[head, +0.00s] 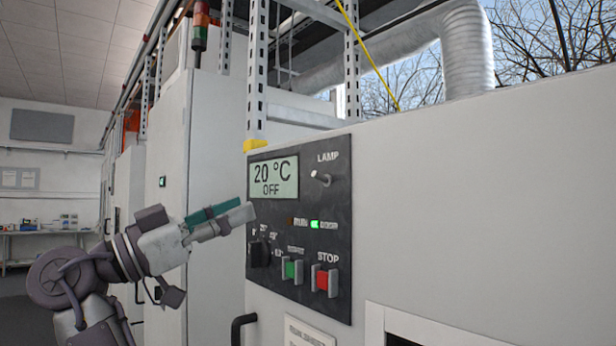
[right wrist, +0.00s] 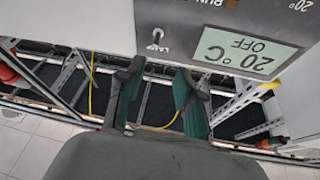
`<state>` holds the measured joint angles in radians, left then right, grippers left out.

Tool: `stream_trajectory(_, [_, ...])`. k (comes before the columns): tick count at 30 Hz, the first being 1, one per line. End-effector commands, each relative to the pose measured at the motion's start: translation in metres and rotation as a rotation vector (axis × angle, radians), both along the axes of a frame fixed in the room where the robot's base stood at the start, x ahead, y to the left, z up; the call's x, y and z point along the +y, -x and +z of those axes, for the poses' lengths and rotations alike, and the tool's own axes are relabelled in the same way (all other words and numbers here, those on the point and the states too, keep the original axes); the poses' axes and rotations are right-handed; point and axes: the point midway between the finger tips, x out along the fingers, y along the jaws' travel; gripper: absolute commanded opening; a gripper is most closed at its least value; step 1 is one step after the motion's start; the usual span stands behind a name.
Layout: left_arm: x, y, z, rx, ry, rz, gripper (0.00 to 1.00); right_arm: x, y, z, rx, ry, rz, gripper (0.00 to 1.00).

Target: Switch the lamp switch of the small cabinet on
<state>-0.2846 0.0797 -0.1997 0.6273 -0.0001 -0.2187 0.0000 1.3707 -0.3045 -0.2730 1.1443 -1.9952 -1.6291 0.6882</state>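The lamp switch (head: 320,178) is a small light toggle under the word LAMP on the dark control panel (head: 337,225) of the cabinet. Its lever sticks out from the panel; I cannot tell whether it is set on or off. It also shows in the right wrist view (right wrist: 157,38), upside down. My right gripper (head: 245,208) is in front of the panel's left part, below the display and lower left of the switch. In the right wrist view its two fingers (right wrist: 159,72) stand apart with nothing between them. The left gripper is not in view.
The display (head: 273,178) reads 20 °C OFF. Below it are a green lamp (head: 315,224), a black knob (head: 259,252), a green button (head: 292,269) and a red STOP button (head: 326,281). A black handle (head: 238,328) sticks out below the panel. The cabinet front at right is clear.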

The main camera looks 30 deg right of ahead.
Motion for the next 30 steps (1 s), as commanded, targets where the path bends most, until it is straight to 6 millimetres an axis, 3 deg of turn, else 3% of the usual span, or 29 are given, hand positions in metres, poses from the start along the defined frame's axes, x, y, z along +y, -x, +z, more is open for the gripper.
stream_trajectory(5, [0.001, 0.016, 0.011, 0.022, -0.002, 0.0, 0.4, -0.019, 0.003, 0.011, -0.006, -0.003, -0.006, 0.36])
stream_trajectory(11, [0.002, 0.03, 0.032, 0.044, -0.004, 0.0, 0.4, -0.057, 0.005, 0.029, -0.004, -0.001, -0.006, 0.36])
stream_trajectory(21, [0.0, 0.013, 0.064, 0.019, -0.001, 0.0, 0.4, -0.114, 0.007, 0.05, -0.001, -0.001, -0.004, 0.36])
stream_trajectory(30, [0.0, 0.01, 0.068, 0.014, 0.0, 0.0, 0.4, -0.127, 0.008, 0.052, -0.001, 0.001, -0.002, 0.36])
